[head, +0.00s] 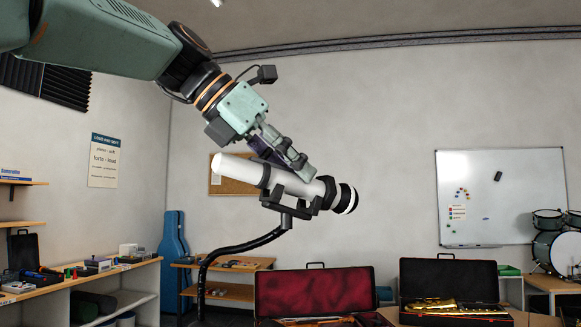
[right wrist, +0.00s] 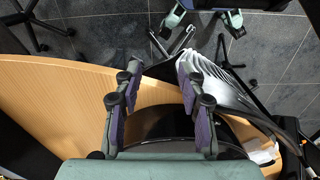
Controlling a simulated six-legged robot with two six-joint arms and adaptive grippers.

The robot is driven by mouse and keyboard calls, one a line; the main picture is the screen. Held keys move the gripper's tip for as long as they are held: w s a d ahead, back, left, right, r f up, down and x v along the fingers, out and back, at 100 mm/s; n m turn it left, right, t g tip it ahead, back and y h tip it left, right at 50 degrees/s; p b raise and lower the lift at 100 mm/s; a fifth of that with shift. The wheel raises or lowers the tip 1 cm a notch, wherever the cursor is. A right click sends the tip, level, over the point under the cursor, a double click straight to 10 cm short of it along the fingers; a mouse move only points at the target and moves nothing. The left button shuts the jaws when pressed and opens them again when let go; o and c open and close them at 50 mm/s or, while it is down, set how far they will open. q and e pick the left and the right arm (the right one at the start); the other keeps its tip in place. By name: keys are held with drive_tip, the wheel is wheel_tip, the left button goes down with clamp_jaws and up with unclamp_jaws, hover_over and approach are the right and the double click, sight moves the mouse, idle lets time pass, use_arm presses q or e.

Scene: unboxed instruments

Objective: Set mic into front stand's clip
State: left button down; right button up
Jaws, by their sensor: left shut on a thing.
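The mic (head: 236,168) has a white body and a black head with a white ring, and lies tilted, head end lower right. My left gripper (head: 284,162) comes down from the upper left and is shut on its middle. The black clip (head: 290,210) of a stand with a curved gooseneck (head: 240,245) is directly under the mic, its prongs beside the body. The mic appears to lie in the clip; I cannot tell if it is fully seated. My right gripper (right wrist: 160,72), in the right wrist view, is open with nothing between its fingers.
An open red-lined case (head: 315,292) and an open black case with a brass instrument (head: 448,275) stand below right. Shelves line the left wall. The right wrist view shows a wooden tabletop (right wrist: 80,110), a pale pleated object (right wrist: 218,85) and stand legs on dark tiles.

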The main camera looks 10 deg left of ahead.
use_arm(q)
drive_tip(key=shift+s+f, duration=0.1)
drive_tip(key=shift+f, duration=0.1)
drive_tip(key=shift+f+b, duration=0.15)
drive_tip(key=shift+b, duration=0.2)
drive_tip(key=c, duration=1.3)
unclamp_jaws()
drive_tip(key=o, duration=0.4)
